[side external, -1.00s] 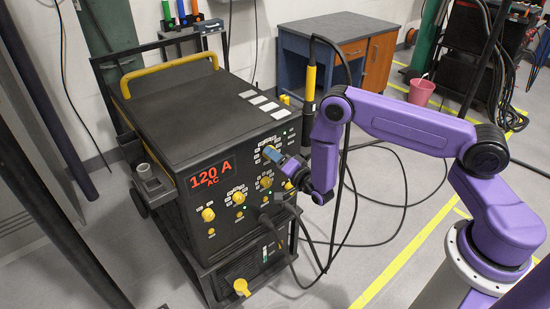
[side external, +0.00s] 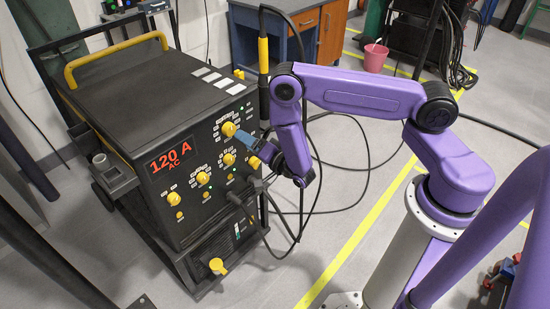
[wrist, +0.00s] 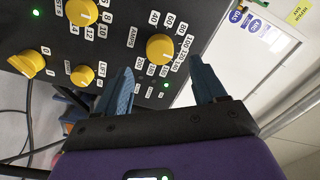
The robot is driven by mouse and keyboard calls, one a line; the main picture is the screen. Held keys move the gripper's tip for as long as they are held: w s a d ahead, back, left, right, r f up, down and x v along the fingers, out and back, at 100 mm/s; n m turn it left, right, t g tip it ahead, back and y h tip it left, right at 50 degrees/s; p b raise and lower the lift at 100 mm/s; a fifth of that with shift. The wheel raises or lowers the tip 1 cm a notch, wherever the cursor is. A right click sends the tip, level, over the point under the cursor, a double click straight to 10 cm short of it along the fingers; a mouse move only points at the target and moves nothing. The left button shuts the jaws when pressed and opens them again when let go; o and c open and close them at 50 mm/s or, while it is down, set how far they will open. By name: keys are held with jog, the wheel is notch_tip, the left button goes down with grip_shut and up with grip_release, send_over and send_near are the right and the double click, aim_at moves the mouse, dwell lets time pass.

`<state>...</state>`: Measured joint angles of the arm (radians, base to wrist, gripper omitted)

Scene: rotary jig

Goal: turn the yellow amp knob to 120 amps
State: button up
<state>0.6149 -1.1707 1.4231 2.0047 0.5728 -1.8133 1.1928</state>
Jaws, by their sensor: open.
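The yellow amp knob (side external: 229,129) is at the upper right of the machine's front panel. In the wrist view the knob (wrist: 160,48) is ringed by numbers beside the word AMPS. In the wrist view my gripper (wrist: 161,66) is open and empty. Its fingers are apart, one on each side of the knob, and do not appear to touch it.
Other yellow knobs, such as this one (side external: 229,159), sit close below and left on the panel. A black cable (side external: 312,150) hangs beside my wrist. A blue cabinet (side external: 285,35) and a pink bucket (side external: 375,57) stand behind.

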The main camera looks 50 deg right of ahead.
jog(key=s, duration=1.1)
jog(key=shift+s, duration=0.15)
jog(key=s+a+r+n+g+y, duration=0.2)
jog(key=s+a+n+g, duration=0.15)
jog(key=a+g, duration=0.3)
jog(key=s+a+r+n+g+y, duration=0.25)
jog(key=a+n+g, duration=0.2)
jog(key=a, duration=0.35)
jog(key=s+r+n+g, duration=0.4)
jog(key=s+r+n, duration=0.2)
jog(key=s+r, duration=0.15)
jog(key=s+d+r+n+g+h, duration=0.1)
jog(key=s+d+r+n+h, duration=0.1)
jog(key=s+d+r+n, duration=0.2)
jog(key=s+d+r+n+g+h, duration=0.1)
jog(key=s+d+r+n, duration=0.3)
jog(key=d, duration=0.6)
jog(key=shift+s+n+g+h, duration=0.4)
jog(key=shift+s+n+h, duration=0.15)
jog(key=shift+s+n, duration=0.6)
